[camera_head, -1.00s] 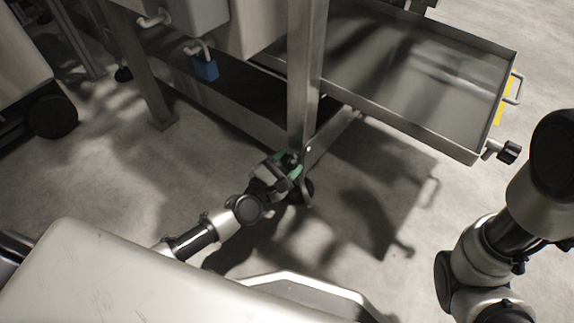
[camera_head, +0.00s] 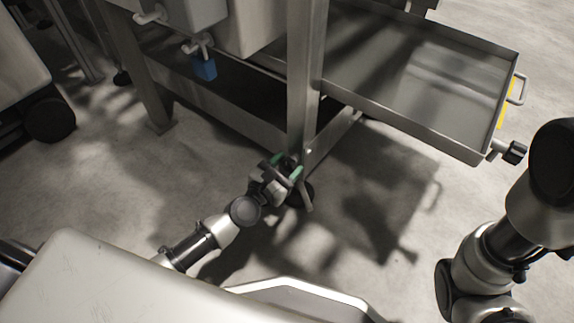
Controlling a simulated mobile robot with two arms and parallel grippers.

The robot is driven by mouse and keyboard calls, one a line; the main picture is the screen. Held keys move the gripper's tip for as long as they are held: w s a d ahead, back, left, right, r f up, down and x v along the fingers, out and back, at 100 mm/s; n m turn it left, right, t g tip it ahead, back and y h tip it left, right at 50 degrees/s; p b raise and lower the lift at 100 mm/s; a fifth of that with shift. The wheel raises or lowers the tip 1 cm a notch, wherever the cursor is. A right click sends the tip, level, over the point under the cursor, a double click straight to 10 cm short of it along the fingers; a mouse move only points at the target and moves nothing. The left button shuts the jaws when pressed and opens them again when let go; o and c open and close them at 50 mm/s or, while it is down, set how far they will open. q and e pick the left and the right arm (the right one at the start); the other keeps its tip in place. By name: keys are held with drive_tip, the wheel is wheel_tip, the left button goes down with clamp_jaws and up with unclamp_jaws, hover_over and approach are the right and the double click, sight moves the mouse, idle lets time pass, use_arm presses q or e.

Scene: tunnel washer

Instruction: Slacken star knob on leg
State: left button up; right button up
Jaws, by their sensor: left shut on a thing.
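A metal leg (camera_head: 303,85) stands upright in the middle of the head view. My left gripper (camera_head: 287,167) is low at the foot of this leg, with green on its fingers. It is shut on a dark thing at the leg, which I take to be the star knob; the gripper and wrist hide most of it. A dark round foot (camera_head: 300,193) shows just below. My right arm (camera_head: 500,235) is at the right edge, and its gripper is out of the picture.
A shallow metal tray (camera_head: 489,143) juts out right of the leg, with a black knob (camera_head: 515,152) at its front corner. A wheel (camera_head: 50,118) stands far left. The concrete floor left of the leg is clear.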

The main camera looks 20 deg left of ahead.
use_arm(q)
drive_tip(key=shift+f, duration=0.1)
drive_tip(key=o, duration=0.9)
drive_tip(key=p+v, duration=0.1)
drive_tip(key=v, duration=0.9)
drive_tip(key=shift+s+a, duration=0.15)
drive_tip(key=shift+s, duration=0.25)
